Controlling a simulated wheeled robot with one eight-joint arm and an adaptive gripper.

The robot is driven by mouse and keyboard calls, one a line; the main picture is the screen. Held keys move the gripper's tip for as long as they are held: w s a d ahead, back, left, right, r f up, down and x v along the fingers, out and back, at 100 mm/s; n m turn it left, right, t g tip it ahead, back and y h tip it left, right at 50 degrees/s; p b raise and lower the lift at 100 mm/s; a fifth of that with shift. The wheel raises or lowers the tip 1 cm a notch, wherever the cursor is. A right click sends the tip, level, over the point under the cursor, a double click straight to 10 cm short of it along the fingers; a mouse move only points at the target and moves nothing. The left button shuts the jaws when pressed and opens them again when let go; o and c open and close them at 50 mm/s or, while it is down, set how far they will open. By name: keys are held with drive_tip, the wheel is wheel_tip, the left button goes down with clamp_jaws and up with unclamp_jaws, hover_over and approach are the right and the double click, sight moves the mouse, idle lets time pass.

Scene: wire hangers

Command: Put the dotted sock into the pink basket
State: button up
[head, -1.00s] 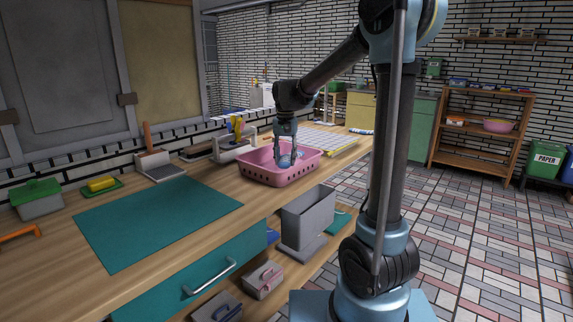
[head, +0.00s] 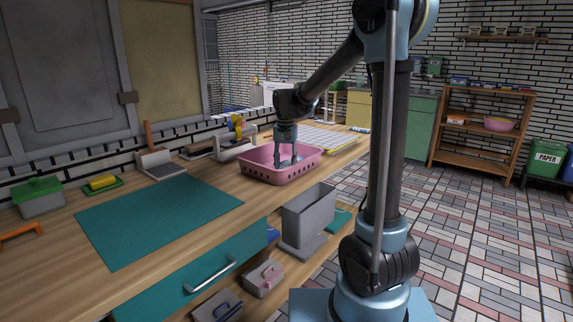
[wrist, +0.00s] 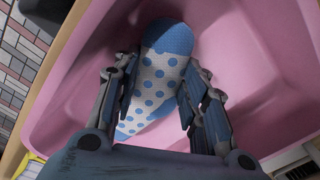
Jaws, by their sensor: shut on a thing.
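The dotted sock (wrist: 158,72), white with blue dots and a solid blue end, lies between the fingers of my gripper (wrist: 160,84) in the wrist view. My gripper is shut on it. The pink basket (head: 272,177) stands on the wooden workbench in the head view, and its inside (wrist: 245,50) fills much of the wrist view. In the head view my gripper (head: 288,160) points down, its fingertips inside the basket's rim. The sock is hard to make out there. I cannot tell whether it touches the basket floor.
A teal mat (head: 155,215) lies on the workbench (head: 50,255) to the left of the basket. A grey bin (head: 308,212) stands below the bench's front edge. A holder with a yellow-handled tool (head: 237,130) stands just behind and left of the basket.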

sight(286, 165)
drive_tip(key=o, duration=0.8)
drive_tip(key=shift+o, duration=0.2)
drive_tip(key=shift+r, duration=0.15)
wheel_tip(286, 165, up, 12)
drive_tip(key=s+d, duration=0.6)
drive_tip(key=d, duration=0.1)
drive_tip(key=s+d+f+t, duration=0.1)
drive_tip(key=s+d+f, duration=0.6)
drive_tip(key=s+f, duration=0.3)
drive_tip(key=s+d+f+n+t, duration=0.1)
drive_tip(key=s+d+f, duration=0.7)
drive_tip(key=s, duration=0.6)
wheel_tip(286, 165, down, 2)
drive_tip(key=shift+s+f+n, duration=0.25)
drive_tip(key=shift+s+n, duration=0.05)
drive_tip(key=shift+s, duration=0.1)
